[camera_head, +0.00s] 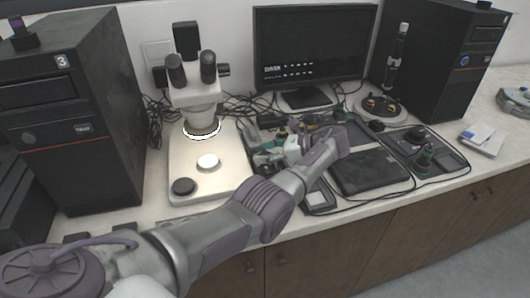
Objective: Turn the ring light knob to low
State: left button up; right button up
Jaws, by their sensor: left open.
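The ring light (202,132) glows white under the head of the microscope (196,95), which stands on a pale base at the left of the bench. A lit white disc (208,162) and a black round piece (184,186) are on the base. I cannot make out the ring light knob for certain. My left arm reaches in from the lower left and bends back at the wrist. My left gripper (266,157) is open, just right of the microscope base, among cluttered tools; its fingertips are hard to make out. My right gripper is not in view.
Black computer towers stand at the left (85,120) and right (443,62). A monitor (314,48) is at the back. A black case (370,172) and a tray (452,163) lie right of my arm. Cables run behind the microscope.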

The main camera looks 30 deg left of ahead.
aim_at(265, 152)
pick_arm(q)
jog(key=shift+r, duration=0.1)
notch_tip(265, 152, up, 10)
jog(key=shift+f, duration=0.1)
dwell(0.3)
